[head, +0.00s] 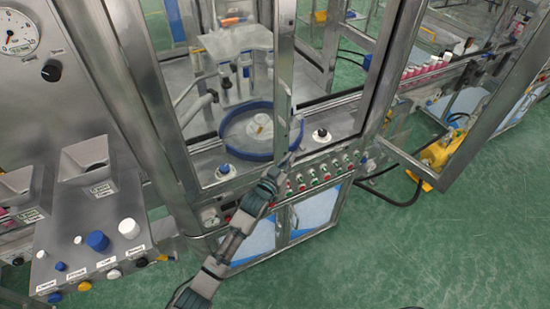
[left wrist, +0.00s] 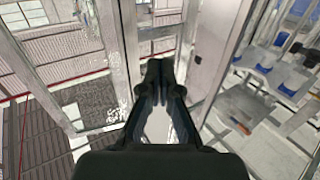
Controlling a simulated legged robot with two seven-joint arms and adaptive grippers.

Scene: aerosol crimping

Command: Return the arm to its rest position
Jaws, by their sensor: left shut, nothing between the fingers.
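My left gripper (head: 289,157) reaches up from the bottom of the head view, in front of the crimping machine's cabinet (head: 215,190). Its tip overlaps the row of coloured buttons and the front post in the picture; I cannot tell whether it touches them. In the left wrist view the two dark fingers (left wrist: 160,70) meet at their tips, with nothing held between them. My right gripper is in neither view.
Behind the cabinet's frame is a round blue-rimmed tray (head: 230,143). An open framed door (head: 462,135) stands out at the right. A control box (head: 90,240) with knobs is at the left. Green floor (head: 420,260) is clear at the lower right.

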